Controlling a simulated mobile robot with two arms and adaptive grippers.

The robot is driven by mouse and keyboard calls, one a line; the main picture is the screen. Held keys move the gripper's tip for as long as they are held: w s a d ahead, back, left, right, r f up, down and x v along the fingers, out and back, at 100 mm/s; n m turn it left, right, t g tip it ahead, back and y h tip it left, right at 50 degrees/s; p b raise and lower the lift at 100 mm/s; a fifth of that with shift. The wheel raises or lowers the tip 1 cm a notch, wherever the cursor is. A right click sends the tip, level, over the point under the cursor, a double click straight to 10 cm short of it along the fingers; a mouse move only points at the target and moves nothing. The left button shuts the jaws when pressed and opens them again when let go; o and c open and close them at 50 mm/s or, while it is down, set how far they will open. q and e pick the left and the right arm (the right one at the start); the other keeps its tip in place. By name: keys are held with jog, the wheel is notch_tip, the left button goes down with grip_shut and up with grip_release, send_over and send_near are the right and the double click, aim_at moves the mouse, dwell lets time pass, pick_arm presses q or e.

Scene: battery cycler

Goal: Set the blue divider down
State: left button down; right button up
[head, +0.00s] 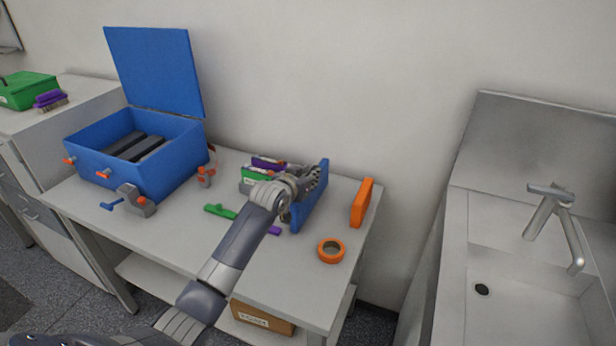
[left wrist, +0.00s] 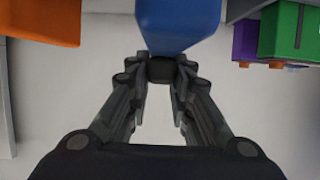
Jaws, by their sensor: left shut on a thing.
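The blue divider (head: 309,198) is a flat upright panel near the right part of the table in the head view. My left gripper (head: 312,178) reaches it from the left arm and is shut on it. In the left wrist view, the blue divider (left wrist: 178,22) shows at the top centre, at the fingertips of the left gripper (left wrist: 160,70). Whether its lower edge touches the table cannot be told. My right gripper is not in view.
An orange panel (head: 361,203) stands right of the divider, and an orange tape roll (head: 331,250) lies in front. Green and purple packs (head: 256,174) sit behind my gripper. A green tool (head: 219,211) lies left. An open blue box (head: 137,150) stands at the table's left.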

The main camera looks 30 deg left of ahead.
pick_arm(q)
jog(key=c, duration=1.4)
grip_release()
jog(key=shift+s+r, duration=0.2)
jog(key=shift+s, duration=0.3)
jog(key=v, duration=1.1)
jog(key=shift+s+f, duration=0.1)
